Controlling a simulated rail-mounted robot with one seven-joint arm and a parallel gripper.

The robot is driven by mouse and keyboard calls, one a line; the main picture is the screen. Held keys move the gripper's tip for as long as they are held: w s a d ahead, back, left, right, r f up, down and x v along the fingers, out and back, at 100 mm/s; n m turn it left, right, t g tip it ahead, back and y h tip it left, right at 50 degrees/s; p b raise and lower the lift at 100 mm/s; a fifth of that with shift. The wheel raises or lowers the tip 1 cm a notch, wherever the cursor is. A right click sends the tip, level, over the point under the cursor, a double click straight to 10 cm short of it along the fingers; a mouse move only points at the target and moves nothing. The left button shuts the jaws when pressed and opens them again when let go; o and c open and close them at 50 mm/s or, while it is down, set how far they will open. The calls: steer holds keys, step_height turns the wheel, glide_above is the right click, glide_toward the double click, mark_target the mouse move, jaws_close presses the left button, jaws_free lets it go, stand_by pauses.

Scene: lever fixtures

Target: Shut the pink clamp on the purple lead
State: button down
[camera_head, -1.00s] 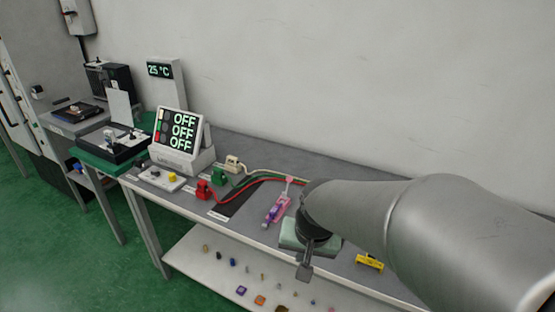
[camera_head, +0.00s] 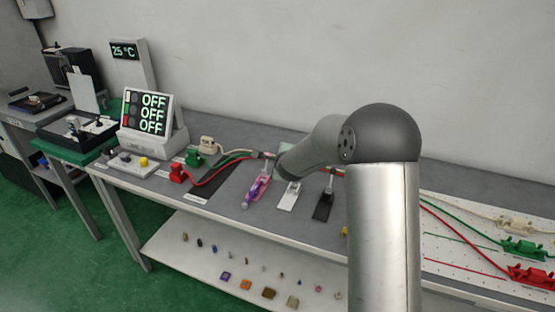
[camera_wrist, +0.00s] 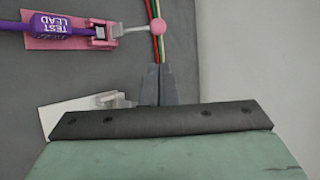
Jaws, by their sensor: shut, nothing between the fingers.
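The pink clamp (camera_head: 262,187) lies on the bench with the purple lead (camera_head: 254,191) along it. Its lever is raised at the far end. In the wrist view the pink clamp (camera_wrist: 98,43) is at upper left, with the purple lead (camera_wrist: 22,28) and its "TEST LEAD" label across it. The lever extends right to a round pink knob (camera_wrist: 157,27), away from the lead. My gripper (camera_wrist: 158,68) is shut and empty, its tips a little below the knob in the picture and apart from it. My arm hides the fingers in the head view.
A white clamp (camera_head: 289,196) and a black clamp (camera_head: 323,207) stand right of the pink one. Red and green cables run behind the knob (camera_wrist: 160,48). A panel reading OFF (camera_head: 147,112) stands left. The wall is behind the bench.

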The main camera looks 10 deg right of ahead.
steer(key=p+x, duration=0.2)
steer(key=x, duration=0.8)
steer(key=shift+f, duration=0.1)
steer(key=shift+d, duration=0.1)
